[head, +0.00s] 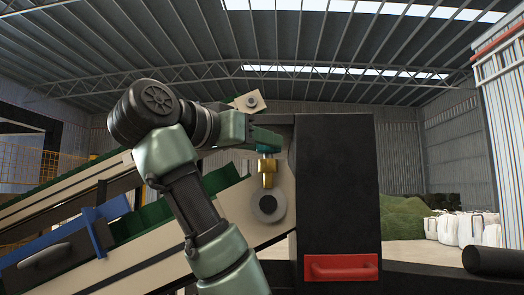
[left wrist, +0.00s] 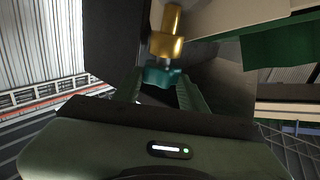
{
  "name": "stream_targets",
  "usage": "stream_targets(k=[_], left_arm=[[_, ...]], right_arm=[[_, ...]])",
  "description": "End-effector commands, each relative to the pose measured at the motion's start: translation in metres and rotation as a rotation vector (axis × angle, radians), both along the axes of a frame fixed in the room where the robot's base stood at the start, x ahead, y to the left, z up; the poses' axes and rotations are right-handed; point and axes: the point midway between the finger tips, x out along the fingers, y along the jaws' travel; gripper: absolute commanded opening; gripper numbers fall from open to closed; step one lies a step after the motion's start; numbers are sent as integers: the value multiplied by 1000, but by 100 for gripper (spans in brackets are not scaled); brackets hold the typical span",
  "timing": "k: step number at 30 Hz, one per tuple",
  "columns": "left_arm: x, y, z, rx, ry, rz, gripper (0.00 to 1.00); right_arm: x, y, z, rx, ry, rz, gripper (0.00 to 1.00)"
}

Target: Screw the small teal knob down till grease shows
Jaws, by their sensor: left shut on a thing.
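The small teal knob (head: 267,149) sits on top of a brass fitting (head: 267,172), above a round grey roller end on the machine's side plate. My left gripper (head: 266,146) reaches in from the left and is shut on the knob. In the left wrist view the teal knob (left wrist: 163,77) lies between the two green fingers, with the brass fitting (left wrist: 168,35) beyond it. No grease shows that I can make out. My right gripper is in neither view.
A tall black housing (head: 336,190) with a red handle (head: 341,267) stands just right of the knob. A conveyor frame (head: 100,255) slopes across the left. White bulk bags (head: 462,229) and a green heap (head: 402,217) lie far right.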

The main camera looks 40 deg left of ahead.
Motion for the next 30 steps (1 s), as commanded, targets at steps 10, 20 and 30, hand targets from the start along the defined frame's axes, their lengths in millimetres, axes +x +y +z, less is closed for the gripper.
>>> stream_targets(k=[10,20,30], left_arm=[[2,4,-4,-1,12,-151,1],[3,4,-4,0,13,-180,1],[3,4,-3,0,13,-179,64]], right_arm=[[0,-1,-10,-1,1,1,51],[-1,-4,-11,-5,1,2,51],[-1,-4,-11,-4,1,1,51]])
